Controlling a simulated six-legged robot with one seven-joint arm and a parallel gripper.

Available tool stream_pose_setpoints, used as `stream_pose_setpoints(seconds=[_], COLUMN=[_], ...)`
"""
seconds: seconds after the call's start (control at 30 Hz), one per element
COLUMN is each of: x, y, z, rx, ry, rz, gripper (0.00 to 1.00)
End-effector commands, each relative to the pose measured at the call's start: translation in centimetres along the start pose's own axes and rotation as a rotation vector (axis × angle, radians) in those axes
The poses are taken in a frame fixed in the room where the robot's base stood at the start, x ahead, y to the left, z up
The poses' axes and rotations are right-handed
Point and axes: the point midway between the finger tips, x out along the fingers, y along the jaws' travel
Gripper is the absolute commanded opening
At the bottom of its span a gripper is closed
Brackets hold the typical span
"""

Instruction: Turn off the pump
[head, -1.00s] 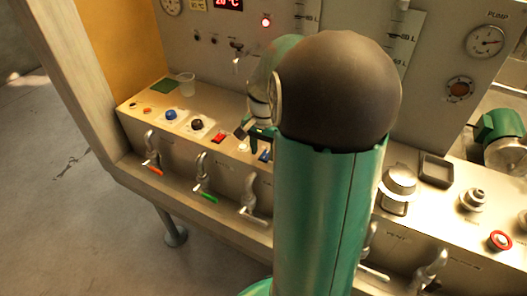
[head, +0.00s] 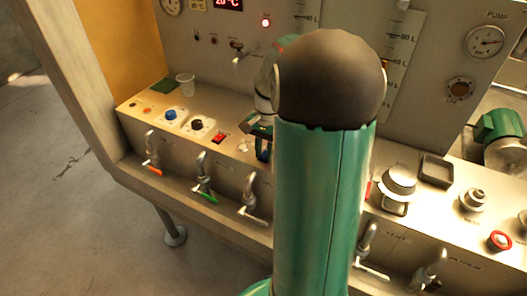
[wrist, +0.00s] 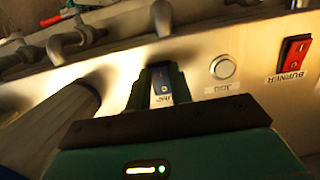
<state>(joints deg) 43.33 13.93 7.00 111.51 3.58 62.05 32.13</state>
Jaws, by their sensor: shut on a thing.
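A blue rocker switch (wrist: 161,78) is set in the top of the console, with a small label below it that I cannot read for certain. My gripper (wrist: 159,90) has one green finger on each side of this switch and is shut on it. In the head view my gripper (head: 263,146) is low over the console, partly hidden behind my arm. The red burner switch (wrist: 293,57) and the round white jog button (wrist: 223,67) lie to the right in the wrist view. A gauge marked PUMP (head: 485,41) is on the back panel.
Blue (head: 171,114) and black (head: 197,124) knobs and a clear cup (head: 186,84) stand on the console's left part. Lever taps (head: 203,176) line its front. A red button (head: 500,240) is at right. My arm hides the console's middle.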

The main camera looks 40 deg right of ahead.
Motion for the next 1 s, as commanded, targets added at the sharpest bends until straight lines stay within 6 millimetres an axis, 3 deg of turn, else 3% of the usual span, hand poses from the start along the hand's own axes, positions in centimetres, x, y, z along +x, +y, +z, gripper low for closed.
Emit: stream_pose_setpoints(seconds=[0.17,0.47,0.5,0.6,1.0], x=[-0.14,-0.22,-0.22,-0.21,-0.94], y=[-0.01,0.01,0.02,0.01,-0.02], z=[-0.38,-0.38,-0.38,-0.37,-0.44], rx=[0.0,-0.001,-0.001,-0.001,-0.001], ry=[-0.095,-0.104,-0.104,-0.104,-0.104], rz=[-0.001,-0.002,-0.002,-0.002,-0.002], gripper=[0.0,0.0,0.26,0.44,0.44])
